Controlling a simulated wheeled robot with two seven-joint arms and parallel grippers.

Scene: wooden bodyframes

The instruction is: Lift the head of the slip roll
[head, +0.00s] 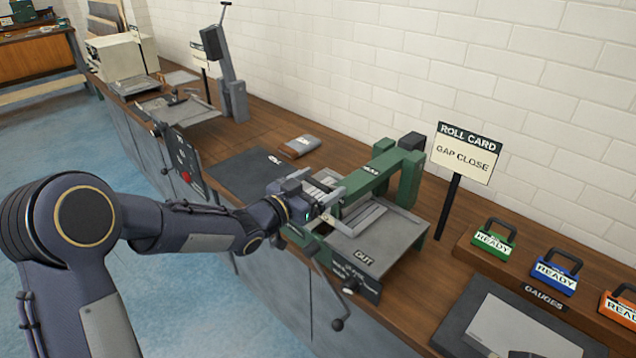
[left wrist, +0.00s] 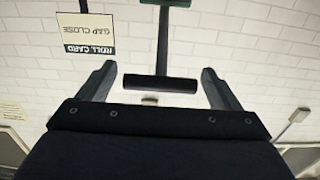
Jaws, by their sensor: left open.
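The slip roll is a green-framed machine on the bench in the head view. Its green head (head: 372,176) runs across the top, and a grey plate marked OUT (head: 378,240) lies in front. My left gripper (head: 335,197) is open at the left end of the head. In the left wrist view, a dark crossbar (left wrist: 160,84) on a stem lies between the spread fingers of my left gripper (left wrist: 162,88), with clear gaps on both sides. I cannot tell how deep it sits between them. My right gripper is not in view.
A sign reading ROLL CARD, GAP CLOSE (head: 465,153) stands right of the machine. Several coloured READY gauges (head: 494,240) stand on a wooden ledge further right. A crank handle (head: 338,324) hangs at the bench front. A dark mat (head: 250,172) lies left of the machine.

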